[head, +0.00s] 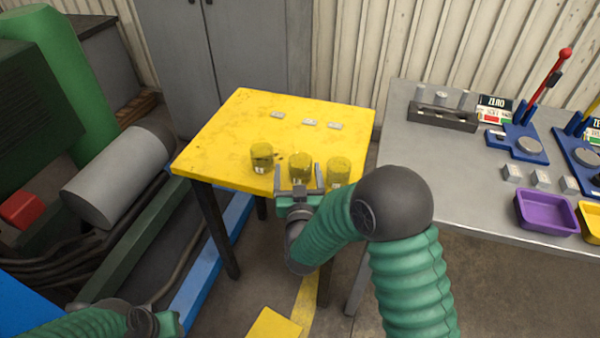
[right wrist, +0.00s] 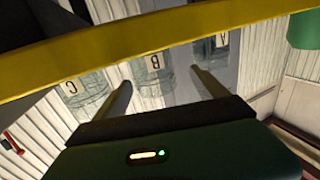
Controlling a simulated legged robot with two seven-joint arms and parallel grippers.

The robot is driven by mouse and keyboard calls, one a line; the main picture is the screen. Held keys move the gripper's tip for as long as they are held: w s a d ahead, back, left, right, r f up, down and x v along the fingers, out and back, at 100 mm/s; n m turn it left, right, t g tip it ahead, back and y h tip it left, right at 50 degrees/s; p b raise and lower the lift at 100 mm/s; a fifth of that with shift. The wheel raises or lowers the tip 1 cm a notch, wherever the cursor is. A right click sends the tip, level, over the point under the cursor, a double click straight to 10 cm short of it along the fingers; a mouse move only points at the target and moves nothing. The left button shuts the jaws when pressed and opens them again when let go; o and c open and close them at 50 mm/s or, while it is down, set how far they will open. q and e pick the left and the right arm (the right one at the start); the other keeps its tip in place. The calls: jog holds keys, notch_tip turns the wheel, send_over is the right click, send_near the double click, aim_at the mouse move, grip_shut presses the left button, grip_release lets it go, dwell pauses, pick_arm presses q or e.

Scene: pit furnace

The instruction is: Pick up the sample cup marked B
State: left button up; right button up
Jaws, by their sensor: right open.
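Three yellowish see-through sample cups stand in a row near the front edge of the yellow table (head: 225,135). In the right wrist view, which is turned over, their labels read C (right wrist: 85,90), B (right wrist: 153,72) and A (right wrist: 222,45). In the head view, cup A (head: 262,155) is left, cup B (head: 300,165) is in the middle and cup C (head: 340,168) is right. My right gripper (head: 298,177) is open at the table's front edge, its fingers on either side of B's line, holding nothing. My left gripper (head: 168,323) shows only partly at the bottom left; its fingers are hidden.
Cups A and C stand close to the right fingers. Several small white tags (head: 309,122) lie farther back on the yellow table. A grey bench (head: 450,170) on the right carries a purple tray (head: 545,212) and blue lever devices (head: 517,145). Pipes and machinery stand left.

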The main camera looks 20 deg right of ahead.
aim_at(300, 156)
jog(key=x, duration=0.5)
jog(key=shift+w+d+b, duration=0.2)
jog(key=shift+d+b, duration=0.2)
jog(key=shift+d, duration=0.1)
jog(key=shift+s, duration=0.1)
jog(key=shift+c, duration=1.1)
jog(key=c, duration=1.2)
